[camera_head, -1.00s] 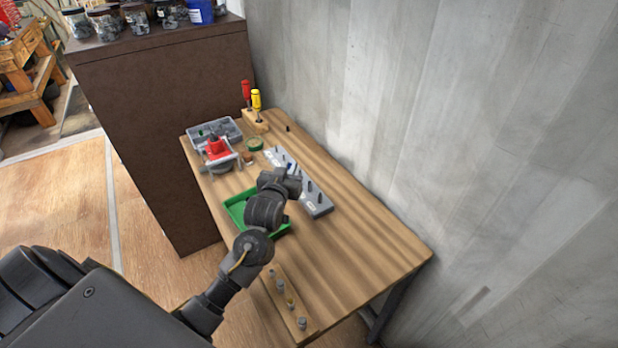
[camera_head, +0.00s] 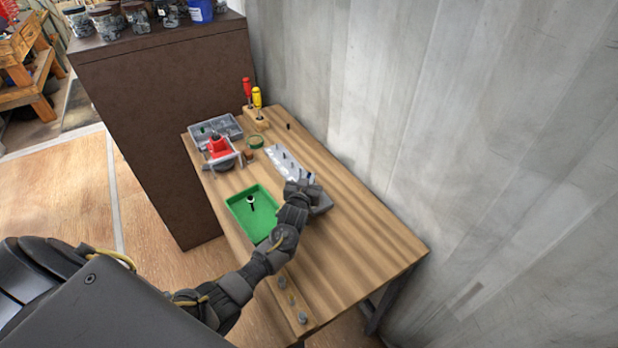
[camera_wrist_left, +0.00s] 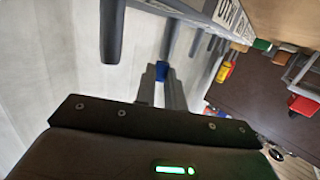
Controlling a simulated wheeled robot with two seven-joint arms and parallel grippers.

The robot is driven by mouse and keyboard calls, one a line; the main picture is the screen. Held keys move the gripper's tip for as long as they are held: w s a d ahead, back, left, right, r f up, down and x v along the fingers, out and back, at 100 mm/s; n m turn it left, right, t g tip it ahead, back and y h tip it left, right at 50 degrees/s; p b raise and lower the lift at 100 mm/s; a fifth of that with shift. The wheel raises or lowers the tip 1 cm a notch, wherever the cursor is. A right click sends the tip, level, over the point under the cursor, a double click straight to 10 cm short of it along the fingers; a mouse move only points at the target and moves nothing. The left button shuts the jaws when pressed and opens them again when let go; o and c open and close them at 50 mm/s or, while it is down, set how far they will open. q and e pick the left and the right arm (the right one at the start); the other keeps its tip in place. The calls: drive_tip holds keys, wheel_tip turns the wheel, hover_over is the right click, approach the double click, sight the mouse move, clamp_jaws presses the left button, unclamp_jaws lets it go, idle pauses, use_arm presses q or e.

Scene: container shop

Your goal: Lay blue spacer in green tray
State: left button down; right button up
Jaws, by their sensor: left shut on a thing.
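The blue spacer (camera_wrist_left: 161,70) shows in the left wrist view between the fingertips of my left gripper (camera_wrist_left: 161,76), which is shut on it. In the head view my left gripper (camera_head: 307,179) is over the grey peg board (camera_head: 287,158), and the spacer is hidden there. Whether the spacer is still around a peg is not clear. The green tray (camera_head: 236,208) lies to the left of the gripper, with a small dark-and-white upright object (camera_head: 251,201) inside. My right gripper is not in view.
A red-and-grey tool (camera_head: 219,148), a grey compartment box (camera_head: 230,128) and a green tape roll (camera_head: 255,142) stand at the table's far end. Red and yellow screwdrivers (camera_head: 257,98) stand behind. A wooden strip with knobs (camera_head: 292,305) lies in front. The table's right side is clear.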

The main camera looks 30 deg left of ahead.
use_arm(q)
drive_tip(key=shift+f, duration=0.15)
drive_tip(key=shift+f, duration=0.15)
drive_tip(key=c, duration=1.5)
unclamp_jaws()
